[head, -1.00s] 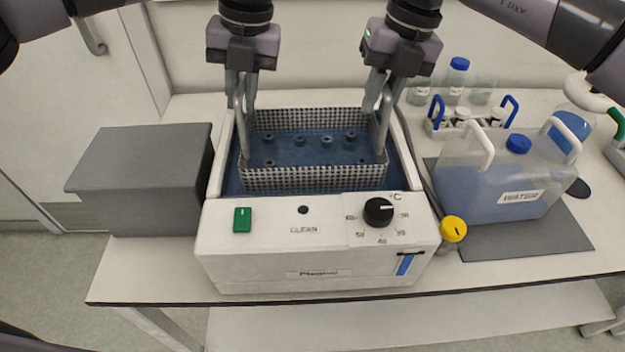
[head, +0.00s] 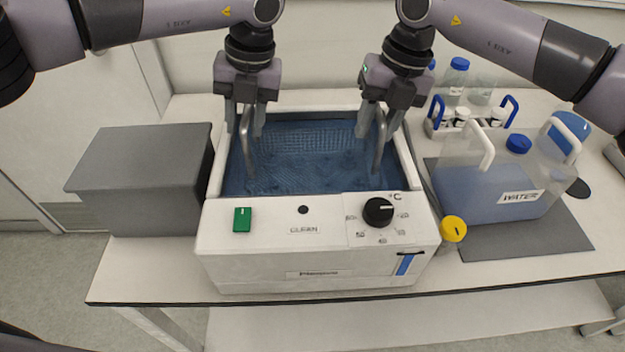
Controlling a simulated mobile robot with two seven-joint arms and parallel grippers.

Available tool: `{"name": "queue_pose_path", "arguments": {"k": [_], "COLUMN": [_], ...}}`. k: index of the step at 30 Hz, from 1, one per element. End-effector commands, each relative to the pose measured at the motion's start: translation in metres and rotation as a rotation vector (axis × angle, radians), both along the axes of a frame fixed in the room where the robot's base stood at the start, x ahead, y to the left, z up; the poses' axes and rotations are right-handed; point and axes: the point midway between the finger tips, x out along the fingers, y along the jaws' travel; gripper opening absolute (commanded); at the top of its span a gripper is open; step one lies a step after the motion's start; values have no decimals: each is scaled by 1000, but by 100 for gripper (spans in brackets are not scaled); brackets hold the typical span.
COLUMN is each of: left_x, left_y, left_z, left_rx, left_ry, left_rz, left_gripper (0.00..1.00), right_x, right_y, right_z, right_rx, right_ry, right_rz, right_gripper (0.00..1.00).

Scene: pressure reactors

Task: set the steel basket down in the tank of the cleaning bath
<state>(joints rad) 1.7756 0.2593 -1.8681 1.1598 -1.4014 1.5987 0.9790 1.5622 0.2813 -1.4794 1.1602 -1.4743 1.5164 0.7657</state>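The white cleaning bath (head: 318,258) stands on the bench with its tank full of blue liquid. The steel basket (head: 310,140) is inside the tank, under the liquid, its mesh only faintly visible. Its two handles (head: 247,135) rise out of the liquid at the left and right. My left gripper (head: 248,122) is at the top of the left handle, shut on it as far as I can see. My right gripper (head: 380,122) is at the top of the right handle, also shut on it. Whether the basket touches the tank floor is hidden.
A grey box (head: 140,178) stands close at the left of the bath. The bench front is narrow.

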Motion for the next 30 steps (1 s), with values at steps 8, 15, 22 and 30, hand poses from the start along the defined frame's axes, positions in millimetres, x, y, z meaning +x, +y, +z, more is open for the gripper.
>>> {"name": "queue_pose_path", "arguments": {"k": [8,15,22,30], "left_x": [0,0,1,3], "left_y": [-2,-2,-8,-19], "left_z": [1,2,29,85], "left_rx": [-3,-4,-4,-5], "left_ry": [-1,-1,-5,-4], "left_rz": [-3,-4,-4,-3], "left_gripper": [44,44,44,44], "right_x": [0,-1,-1,-1], "right_y": [2,2,2,2], "right_z": [1,2,2,1], "right_rx": [3,4,4,4], "right_ry": [-1,-1,-1,-1], "right_rz": [3,4,4,4], "right_gripper": [44,44,44,44]}}
